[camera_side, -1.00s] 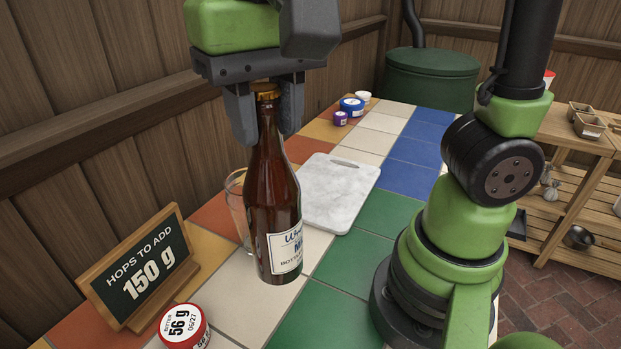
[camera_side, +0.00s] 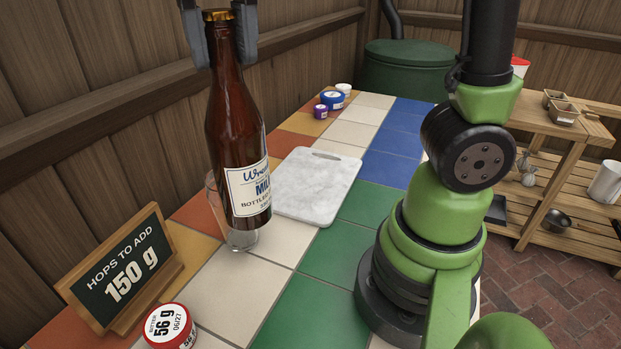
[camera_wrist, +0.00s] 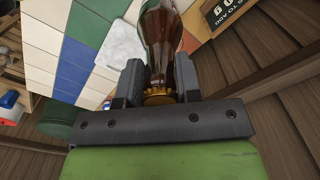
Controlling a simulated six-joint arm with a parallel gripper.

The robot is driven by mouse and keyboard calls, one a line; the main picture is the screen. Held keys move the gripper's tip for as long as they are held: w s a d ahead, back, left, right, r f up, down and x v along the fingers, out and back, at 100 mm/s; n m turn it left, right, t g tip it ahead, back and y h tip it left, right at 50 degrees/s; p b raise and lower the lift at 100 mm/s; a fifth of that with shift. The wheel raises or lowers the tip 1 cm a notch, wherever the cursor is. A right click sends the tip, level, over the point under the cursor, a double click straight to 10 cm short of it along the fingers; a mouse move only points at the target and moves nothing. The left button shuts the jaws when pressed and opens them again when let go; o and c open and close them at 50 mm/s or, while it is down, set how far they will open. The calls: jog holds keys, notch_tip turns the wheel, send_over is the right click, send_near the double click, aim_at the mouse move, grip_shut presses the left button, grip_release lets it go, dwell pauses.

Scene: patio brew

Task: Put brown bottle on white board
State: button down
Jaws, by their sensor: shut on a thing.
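The brown bottle (camera_side: 236,125) is upright and held by its neck, with its base raised above the table in the side view. My gripper (camera_side: 221,22) is shut on the neck just below the gold cap, at the top edge of the side view. In the wrist view my gripper (camera_wrist: 160,85) closes around the neck of the bottle (camera_wrist: 160,35). The white board (camera_side: 320,187), marble-like with a slot handle, lies flat on the tiles behind and to the right of the bottle. It also shows in the wrist view (camera_wrist: 119,45), left of the bottle.
A clear glass (camera_side: 243,238) stands behind the bottle, partly hidden by it. A chalk sign (camera_side: 122,268) and a red-lidded tin (camera_side: 170,325) are at front left. Small blue (camera_side: 332,100) and purple (camera_side: 320,111) tubs sit beyond the board. Green tiles right of the board are clear.

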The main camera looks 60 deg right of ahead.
jog(key=w+d+m, duration=0.7)
jog(key=d+m, duration=0.2)
jog(key=d, duration=0.5)
jog(key=s+d+m, duration=0.2)
jog(key=d+m, duration=0.7)
jog(key=d, duration=0.7)
notch_tip(320, 180, down, 15)
jog(key=shift+a+f, duration=0.15)
jog(key=shift+f, duration=0.2)
jog(key=c, duration=0.8)
grip_release()
jog(key=shift+r, duration=0.1)
